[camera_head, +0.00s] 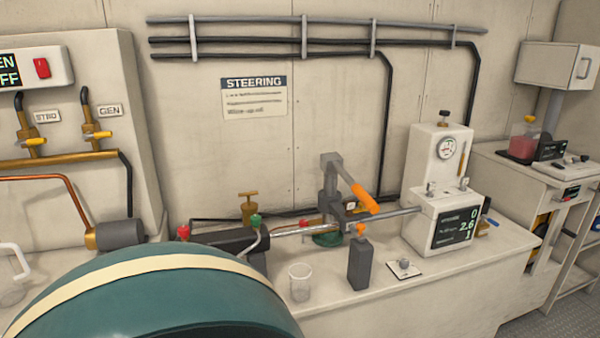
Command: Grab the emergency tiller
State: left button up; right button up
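What looks like the emergency tiller is a grey bar with an orange grip (364,198). It slopes down to the right from the top of a grey upright post (329,190) at the middle of the white counter. The post's foot is near a green round base (327,239), partly hidden behind a metal rod. Neither of my grippers is in view, and nothing is seen touching the tiller.
A large teal rounded body (150,295) with a cream band fills the lower left foreground. A clear cup (300,283), a dark grey block with an orange top (359,262) and a white gauge unit (438,190) stand on the counter (450,285). Pipes run along the wall.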

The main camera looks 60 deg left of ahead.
aim_at(331, 162)
jog(key=u, duration=1.7)
